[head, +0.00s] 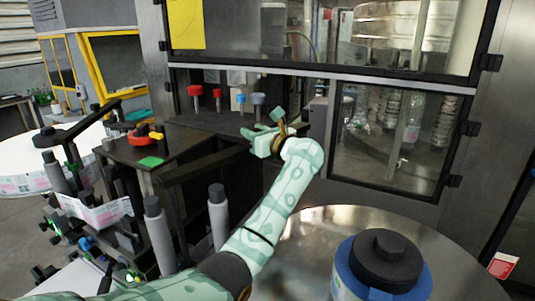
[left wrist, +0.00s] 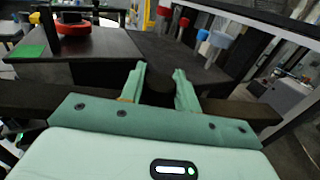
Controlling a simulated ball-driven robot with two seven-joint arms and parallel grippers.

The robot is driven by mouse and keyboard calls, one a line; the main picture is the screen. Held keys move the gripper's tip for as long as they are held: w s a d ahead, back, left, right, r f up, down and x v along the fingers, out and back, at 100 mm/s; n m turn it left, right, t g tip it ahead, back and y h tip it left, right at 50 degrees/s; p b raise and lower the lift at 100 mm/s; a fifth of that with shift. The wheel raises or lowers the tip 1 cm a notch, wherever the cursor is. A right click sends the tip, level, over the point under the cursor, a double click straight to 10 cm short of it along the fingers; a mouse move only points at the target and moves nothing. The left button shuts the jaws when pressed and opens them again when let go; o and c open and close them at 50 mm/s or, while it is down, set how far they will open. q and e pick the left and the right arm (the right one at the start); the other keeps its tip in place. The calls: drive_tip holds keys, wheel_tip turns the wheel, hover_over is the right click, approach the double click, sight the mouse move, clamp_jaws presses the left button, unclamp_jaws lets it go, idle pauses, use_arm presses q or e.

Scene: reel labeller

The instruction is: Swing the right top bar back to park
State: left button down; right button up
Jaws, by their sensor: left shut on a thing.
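The right top bar (head: 205,166) is a dark flat bar that reaches right from the black labeller housing (head: 130,165) toward my left gripper (head: 272,136). In the left wrist view the bar (left wrist: 50,92) crosses behind the gripper from left to right. My left gripper's two green fingers (left wrist: 161,90) are shut around a dark round knob (left wrist: 158,92) at the bar. In the head view the fingers and wrist hide the bar's far end. My right gripper is in neither view.
Red and blue knobs (head: 216,94) stand on the deck behind the gripper. Grey rollers (head: 157,235) stand in front of the bar. A blue-rimmed reel or tub with a black cap (head: 384,262) sits on the round metal table (head: 450,270). Glass machine doors (head: 395,140) are close on the right.

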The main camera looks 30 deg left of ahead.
use_arm(q)
drive_tip(key=x, duration=0.1)
drive_tip(key=b+x, duration=0.1)
drive_tip(key=x, duration=0.1)
drive_tip(key=shift+s+r, duration=0.1)
drive_tip(key=shift+s, duration=0.15)
drive_tip(key=c, duration=1.3)
unclamp_jaws()
drive_tip(key=shift+o, duration=1.2)
drive_tip(key=shift+a, duration=0.15)
drive_tip(key=b+v, duration=0.2)
drive_tip(key=v, duration=1.4)
drive_tip(key=shift+b, duration=0.35)
